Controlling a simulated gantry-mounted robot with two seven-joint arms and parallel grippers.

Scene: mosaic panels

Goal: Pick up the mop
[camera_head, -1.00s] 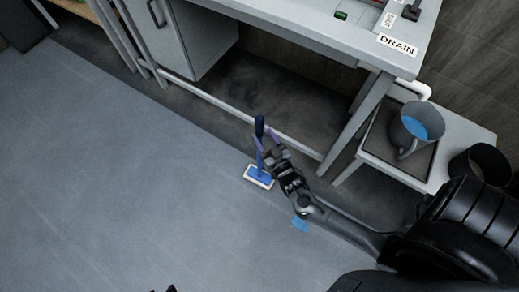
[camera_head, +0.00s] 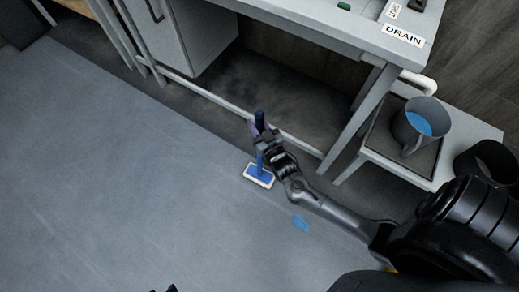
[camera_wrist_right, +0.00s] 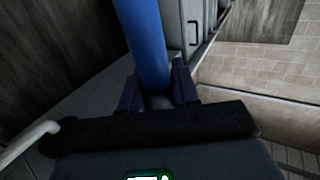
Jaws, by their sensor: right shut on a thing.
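The mop stands on the floor in the head view, with a blue handle and a flat blue head (camera_head: 259,175) with a pale edge. My right gripper (camera_head: 259,130) is shut on the mop's handle. In the right wrist view the blue handle (camera_wrist_right: 146,45) rises between the two dark purple fingers of the right gripper (camera_wrist_right: 158,92). The mop head appears to rest on the floor; I cannot tell whether it touches. A small dark tip at the bottom edge of the head view may be my left gripper; its jaws do not show.
A grey bench (camera_head: 300,18) with a "DRAIN" label (camera_head: 404,35) stands behind the mop, with a low rail near the floor. A side table (camera_head: 430,170) at the right holds a grey bucket (camera_head: 421,125) with blue liquid. A blue patch (camera_head: 301,223) lies on the floor. The left floor is clear.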

